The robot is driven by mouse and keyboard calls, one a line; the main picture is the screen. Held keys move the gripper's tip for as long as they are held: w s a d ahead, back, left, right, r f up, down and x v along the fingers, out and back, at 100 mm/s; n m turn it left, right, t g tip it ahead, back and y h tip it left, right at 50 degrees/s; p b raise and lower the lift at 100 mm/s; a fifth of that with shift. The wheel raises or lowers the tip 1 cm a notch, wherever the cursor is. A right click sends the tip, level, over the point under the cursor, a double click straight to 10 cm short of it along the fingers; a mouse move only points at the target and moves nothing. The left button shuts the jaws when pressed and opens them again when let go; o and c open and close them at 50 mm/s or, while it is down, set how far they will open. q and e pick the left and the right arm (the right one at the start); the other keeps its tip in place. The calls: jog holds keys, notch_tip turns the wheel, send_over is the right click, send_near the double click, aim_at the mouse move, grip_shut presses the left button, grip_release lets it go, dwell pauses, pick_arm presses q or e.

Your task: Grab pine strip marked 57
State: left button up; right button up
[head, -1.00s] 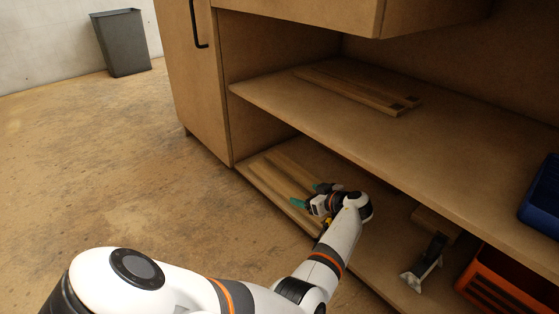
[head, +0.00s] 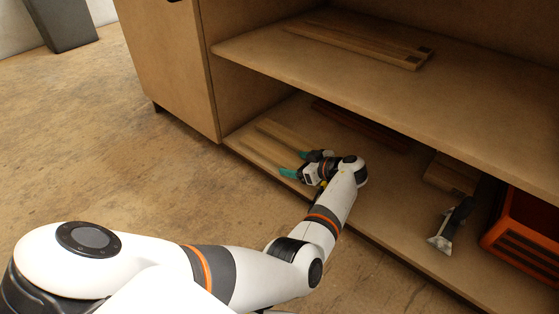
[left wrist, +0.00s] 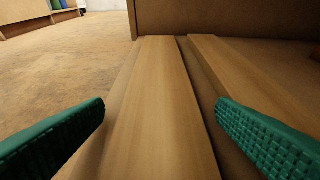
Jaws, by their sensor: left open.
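Two pale pine strips lie side by side on the lower shelf: a front strip (head: 262,152) and a back strip (head: 283,134). No number is readable on either, so I cannot tell which is marked 57. My left gripper (head: 295,164) is open, its teal fingers pointing along the strips at their right part. In the left wrist view one strip (left wrist: 155,100) runs lengthwise between the two spread fingers, with space on both sides. The other strip (left wrist: 250,75) lies to its right across a narrow gap, partly behind the right finger. My right gripper is out of view.
Long strips with dark ends (head: 365,47) lie on the upper shelf (head: 440,95) above. A reddish-brown strip (head: 360,124) lies further back on the lower shelf. A wood block (head: 450,175), a dark-handled tool (head: 452,225) and an orange crate (head: 525,235) stand right of my arm.

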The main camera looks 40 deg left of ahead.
pick_arm(q)
jog(key=c, duration=1.2)
